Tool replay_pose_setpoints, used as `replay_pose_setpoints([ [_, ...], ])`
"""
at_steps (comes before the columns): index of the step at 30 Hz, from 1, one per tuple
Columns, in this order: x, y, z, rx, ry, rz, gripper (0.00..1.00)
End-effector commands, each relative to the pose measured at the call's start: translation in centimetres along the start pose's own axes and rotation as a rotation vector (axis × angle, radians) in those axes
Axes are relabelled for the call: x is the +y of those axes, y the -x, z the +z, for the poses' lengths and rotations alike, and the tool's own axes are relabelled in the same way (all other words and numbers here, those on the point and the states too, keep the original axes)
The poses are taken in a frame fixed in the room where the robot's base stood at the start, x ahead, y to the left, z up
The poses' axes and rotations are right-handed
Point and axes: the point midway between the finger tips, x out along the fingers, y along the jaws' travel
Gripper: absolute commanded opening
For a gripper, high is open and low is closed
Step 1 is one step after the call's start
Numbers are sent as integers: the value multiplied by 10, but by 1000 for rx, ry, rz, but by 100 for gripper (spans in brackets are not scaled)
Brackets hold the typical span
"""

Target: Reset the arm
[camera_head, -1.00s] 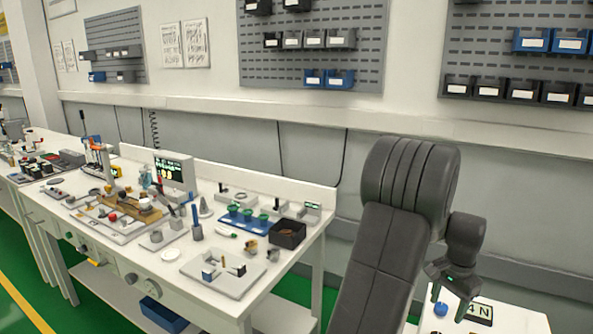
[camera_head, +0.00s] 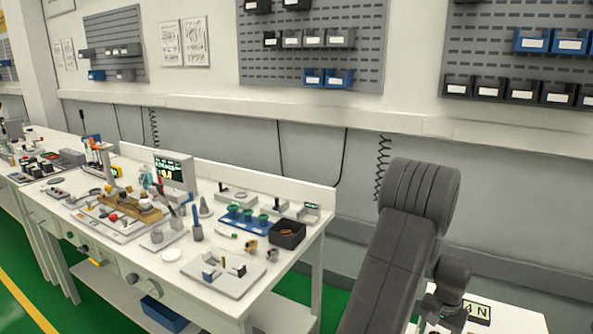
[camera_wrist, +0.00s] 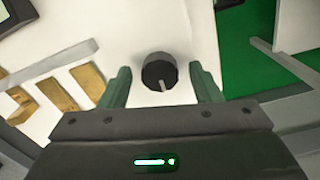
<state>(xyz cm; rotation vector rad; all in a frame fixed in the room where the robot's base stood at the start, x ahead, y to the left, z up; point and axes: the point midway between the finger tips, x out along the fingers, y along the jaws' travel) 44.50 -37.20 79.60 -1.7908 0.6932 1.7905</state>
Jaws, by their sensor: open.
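My gripper (camera_wrist: 162,92) is open in the wrist view, its two green fingers spread apart. A dark round knob (camera_wrist: 159,72) with a pale pointer line shows between the fingers, over a white surface. I cannot tell whether the fingers touch it; none is closed on it. In the head view my gripper is at the lower right, by the white table, and its fingertips cannot be made out.
Brass-coloured blocks (camera_wrist: 58,94) lie left of the gripper in the wrist view; green floor (camera_wrist: 248,75) is at right. In the head view, a white workbench (camera_head: 215,305) full of small parts stands left. A white table (camera_head: 520,322) with a dark display (camera_head: 480,312) is lower right.

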Motion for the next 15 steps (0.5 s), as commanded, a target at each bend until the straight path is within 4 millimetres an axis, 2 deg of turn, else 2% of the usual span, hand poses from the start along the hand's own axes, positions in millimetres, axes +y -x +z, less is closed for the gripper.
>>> replay_pose_setpoints([
  [15, 0, 2, 0, -3, 420, 0, 57],
])
